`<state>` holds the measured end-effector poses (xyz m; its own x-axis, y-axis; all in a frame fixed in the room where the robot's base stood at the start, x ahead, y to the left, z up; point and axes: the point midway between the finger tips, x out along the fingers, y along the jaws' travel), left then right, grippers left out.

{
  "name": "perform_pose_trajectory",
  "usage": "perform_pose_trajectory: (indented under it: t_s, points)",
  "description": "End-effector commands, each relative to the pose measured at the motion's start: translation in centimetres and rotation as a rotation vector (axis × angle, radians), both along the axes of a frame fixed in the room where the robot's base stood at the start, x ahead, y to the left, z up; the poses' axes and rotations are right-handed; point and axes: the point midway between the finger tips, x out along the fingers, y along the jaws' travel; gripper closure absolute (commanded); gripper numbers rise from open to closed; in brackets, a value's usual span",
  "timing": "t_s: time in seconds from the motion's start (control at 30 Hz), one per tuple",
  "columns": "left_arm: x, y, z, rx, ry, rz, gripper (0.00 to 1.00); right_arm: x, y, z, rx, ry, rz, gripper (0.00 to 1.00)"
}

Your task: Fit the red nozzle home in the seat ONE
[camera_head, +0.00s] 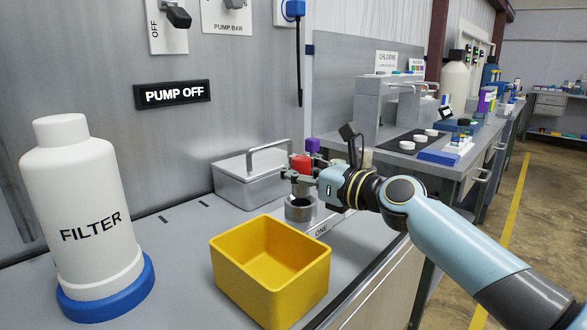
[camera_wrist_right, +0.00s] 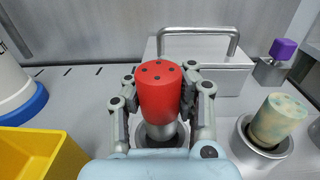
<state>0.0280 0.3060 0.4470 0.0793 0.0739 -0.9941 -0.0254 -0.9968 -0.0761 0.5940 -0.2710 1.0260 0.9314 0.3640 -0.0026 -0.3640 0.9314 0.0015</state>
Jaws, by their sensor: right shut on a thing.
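My right gripper (camera_head: 298,178) is shut on the red nozzle (camera_head: 302,164), with a finger on each side of it. In the right wrist view the red nozzle (camera_wrist_right: 160,92) has several dark holes in its top and a grey lower part (camera_wrist_right: 161,130). It looks roughly upright. The grey ring-shaped seat ONE (camera_head: 299,209) is directly below, beside its label; its rim also shows in the right wrist view (camera_wrist_right: 146,166). The fingers and nozzle hide part of the seat, so I cannot tell whether the nozzle's lower end has entered it. My left gripper is out of view.
A yellow bin (camera_head: 272,268) stands close in front of the seat. A lidded metal box (camera_head: 262,178) is behind it. Another seat (camera_wrist_right: 245,148) at right holds a mottled plug (camera_wrist_right: 279,121). A white filter bottle (camera_head: 80,205) stands at left.

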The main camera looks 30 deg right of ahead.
Motion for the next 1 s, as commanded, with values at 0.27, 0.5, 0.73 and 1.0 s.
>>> perform_pose_trajectory:
  t_s: [0.27,0.5,0.73,1.0]
  points:
    - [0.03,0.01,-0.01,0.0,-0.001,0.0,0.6,0.0,0.0,0.02,0.0,0.0,0.0,1.0]
    - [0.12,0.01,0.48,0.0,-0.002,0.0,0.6,-0.01,0.02,0.12,0.0,-0.001,-0.003,1.0]
    - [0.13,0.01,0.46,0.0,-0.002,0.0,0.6,0.0,0.01,0.02,-0.001,-0.001,-0.004,1.0]
    - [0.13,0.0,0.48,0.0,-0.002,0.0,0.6,0.0,0.0,0.02,-0.001,-0.001,-0.004,1.0]
